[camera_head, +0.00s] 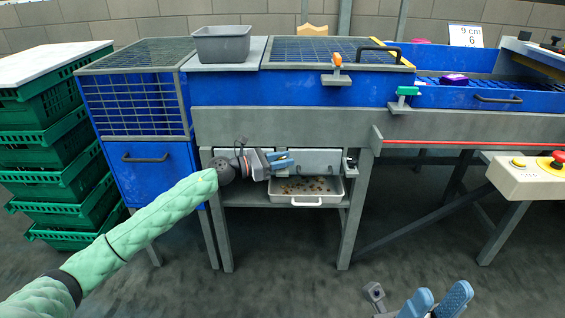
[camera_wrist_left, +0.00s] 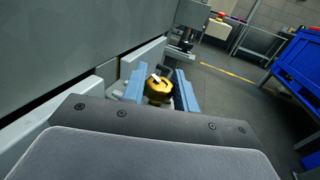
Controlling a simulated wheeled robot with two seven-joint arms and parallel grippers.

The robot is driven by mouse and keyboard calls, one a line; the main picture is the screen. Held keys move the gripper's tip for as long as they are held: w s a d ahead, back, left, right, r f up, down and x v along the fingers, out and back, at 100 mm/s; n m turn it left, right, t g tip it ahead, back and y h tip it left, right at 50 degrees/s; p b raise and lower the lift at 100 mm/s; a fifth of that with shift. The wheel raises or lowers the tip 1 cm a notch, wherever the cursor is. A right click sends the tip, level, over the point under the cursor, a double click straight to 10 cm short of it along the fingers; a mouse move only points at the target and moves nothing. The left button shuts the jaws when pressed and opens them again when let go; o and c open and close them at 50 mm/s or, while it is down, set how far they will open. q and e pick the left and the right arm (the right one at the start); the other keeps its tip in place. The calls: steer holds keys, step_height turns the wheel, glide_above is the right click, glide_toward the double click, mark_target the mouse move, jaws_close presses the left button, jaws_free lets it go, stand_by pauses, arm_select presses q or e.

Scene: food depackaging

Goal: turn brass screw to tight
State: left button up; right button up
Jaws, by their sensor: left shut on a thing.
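The brass screw (camera_wrist_left: 158,88) is a round gold knob with a pale mark on top, seen in the left wrist view. My left gripper (camera_wrist_left: 160,90) has its two blue fingers on either side of the knob and is shut on it. In the head view my left gripper (camera_head: 283,163) is at the grey panel under the machine's beam, and the screw is hidden there. My right gripper (camera_head: 436,303) is low at the bottom edge of the head view, with its blue fingers spread apart and nothing visible between them.
A metal tray (camera_head: 318,201) with small brown bits sits on the shelf just below my left gripper. Green crates (camera_head: 45,180) are stacked at the left. A control box (camera_head: 527,177) with a red button stands at the right. The floor in front is clear.

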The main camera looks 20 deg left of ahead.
arm_select(q)
steer(key=shift+r, duration=0.1)
stand_by(0.7)
steer(key=o, duration=0.9)
steer(key=shift+o, duration=0.2)
steer(key=shift+a, duration=0.1)
steer(key=v, duration=0.7)
steer(key=shift+s+a, duration=0.2)
steer(key=shift+a, duration=0.05)
